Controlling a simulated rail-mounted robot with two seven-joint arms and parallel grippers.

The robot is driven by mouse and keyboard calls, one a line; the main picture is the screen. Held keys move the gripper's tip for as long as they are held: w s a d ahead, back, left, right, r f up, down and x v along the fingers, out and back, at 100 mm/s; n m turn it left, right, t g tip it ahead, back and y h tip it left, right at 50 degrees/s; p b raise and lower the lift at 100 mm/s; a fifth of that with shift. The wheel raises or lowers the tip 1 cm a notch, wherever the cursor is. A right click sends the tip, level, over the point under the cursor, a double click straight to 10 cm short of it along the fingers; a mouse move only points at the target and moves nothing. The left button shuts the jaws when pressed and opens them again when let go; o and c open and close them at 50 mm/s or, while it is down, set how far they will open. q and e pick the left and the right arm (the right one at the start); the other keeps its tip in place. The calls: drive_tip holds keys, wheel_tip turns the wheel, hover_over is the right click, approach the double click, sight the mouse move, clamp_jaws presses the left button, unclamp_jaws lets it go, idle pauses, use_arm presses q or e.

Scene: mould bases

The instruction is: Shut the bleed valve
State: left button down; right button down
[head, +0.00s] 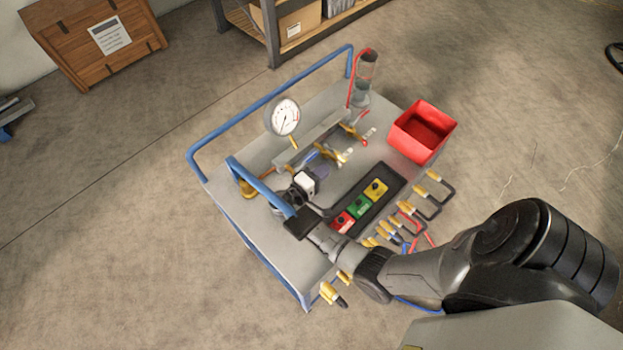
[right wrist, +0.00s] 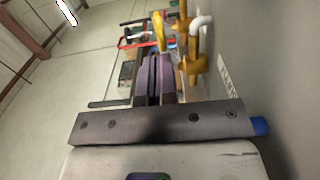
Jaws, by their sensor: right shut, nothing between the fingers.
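The valve manifold (head: 312,148) lies across a grey cart top in the head view, with several small yellow valve handles (head: 345,155) along it. I cannot tell which one is the bleed valve. My right gripper (head: 320,170) reaches in from the lower right and sits low beside the manifold. In the right wrist view its two dark fingers (right wrist: 154,78) are together with nothing between them. A yellow handle (right wrist: 160,31) stands just beyond the fingertips, and a yellow fitting (right wrist: 194,62) with a white end is right of them. Whether they touch is unclear. My left gripper is not seen.
A pressure gauge (head: 284,117) stands behind the manifold, and a clear cylinder (head: 367,70) at its far end. A red bin (head: 441,146) is at the right. Blue rails (head: 270,98) edge the cart.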

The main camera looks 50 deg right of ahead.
sight(339, 158)
drive_tip(key=d, duration=0.3)
drive_tip(key=shift+s+d, duration=0.25)
drive_tip(key=shift+s, duration=0.05)
drive_tip(key=shift+s+d+p, duration=0.1)
drive_tip(key=shift+d+p, duration=0.2)
drive_tip(key=shift+d, duration=0.3)
